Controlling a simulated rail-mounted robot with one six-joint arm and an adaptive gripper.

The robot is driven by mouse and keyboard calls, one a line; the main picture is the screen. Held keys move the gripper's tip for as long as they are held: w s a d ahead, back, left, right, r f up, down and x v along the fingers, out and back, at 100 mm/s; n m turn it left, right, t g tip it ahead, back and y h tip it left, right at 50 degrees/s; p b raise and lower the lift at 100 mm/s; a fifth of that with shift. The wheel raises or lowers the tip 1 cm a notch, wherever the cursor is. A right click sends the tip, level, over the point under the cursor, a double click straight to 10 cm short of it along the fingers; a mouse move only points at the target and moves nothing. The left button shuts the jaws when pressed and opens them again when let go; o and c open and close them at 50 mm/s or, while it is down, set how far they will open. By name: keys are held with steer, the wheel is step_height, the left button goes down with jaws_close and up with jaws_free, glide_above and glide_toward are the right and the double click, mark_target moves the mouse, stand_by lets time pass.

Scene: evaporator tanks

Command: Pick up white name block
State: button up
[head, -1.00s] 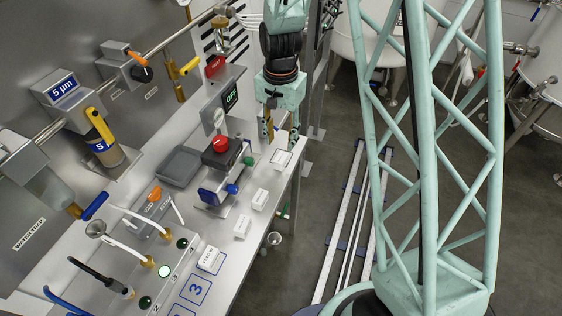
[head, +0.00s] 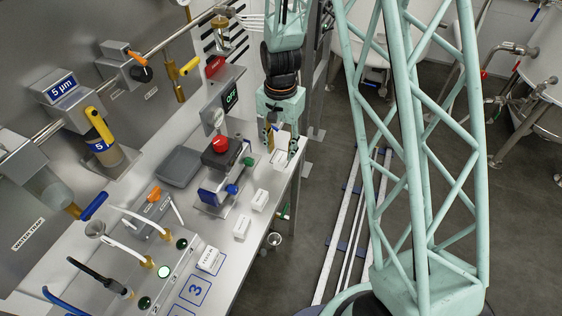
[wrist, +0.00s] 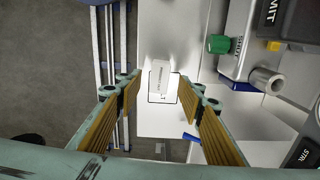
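A white name block (wrist: 160,76) with small dark lettering lies on the light bench top, partly over a black-outlined square, in the wrist view. In the head view a white block (head: 279,158) shows at the bench's far right end, just below my gripper (head: 281,146). In the wrist view my gripper (wrist: 165,88) is open, with one ribbed yellow finger on each side of the block and gaps between. I cannot tell the fingers' height above the bench. Other white blocks stand nearer along the bench edge (head: 260,200), (head: 242,227), and one bears lettering (head: 208,260).
A device with a red knob (head: 221,144) and blue and green parts stands left of the blocks. Its green knob (wrist: 219,44) shows right of my gripper in the wrist view. A grey box (head: 178,166) is behind it. The bench edge drops to floor at right.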

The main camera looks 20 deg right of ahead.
mark_target(281, 158)
steer(key=shift+f, duration=0.1)
steer(key=shift+w+d+f, duration=0.1)
steer(key=shift+f, duration=2.4)
steer(key=c, duration=1)
steer(key=shift+o, duration=0.2)
steer(key=shift+r, duration=0.15)
steer(key=shift+r, duration=1.45)
steer(key=shift+d+r, duration=0.1)
steer(key=shift+r, duration=0.15)
steer(key=s+d+r, duration=0.1)
steer(key=s+d, duration=0.7)
steer(key=s, duration=0.5)
steer(key=shift+s+d+r+b, duration=0.15)
steer(key=shift+s+d+b, duration=0.05)
steer(key=shift+d+b, duration=0.1)
